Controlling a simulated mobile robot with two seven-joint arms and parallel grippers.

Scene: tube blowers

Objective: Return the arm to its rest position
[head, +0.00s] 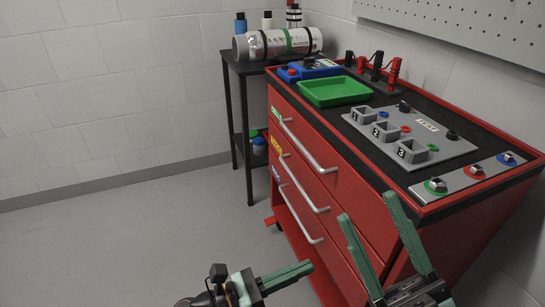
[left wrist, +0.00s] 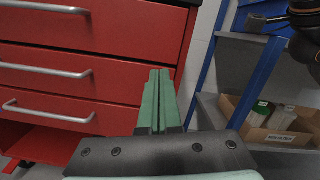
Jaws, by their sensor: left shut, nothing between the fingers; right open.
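My left gripper (head: 287,277) is low in the head view, in front of the red tool cabinet (head: 349,240). Its green fingers are shut with nothing between them. In the left wrist view the same fingers (left wrist: 159,75) lie together, pointing towards the drawer fronts. My right gripper (head: 370,213) is open, at the lower right of the head view in front of the cabinet's right part. Its two green fingers stand wide apart and hold nothing.
The cabinet top holds a green tray (head: 334,91) and a grey test panel (head: 411,134). Drawer handles (head: 309,146) stick out. A dark side table (head: 228,83) carries a silver cylinder (head: 264,44). A blue-framed shelf (left wrist: 262,77) holds a cardboard box (left wrist: 236,106). Floor at left is clear.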

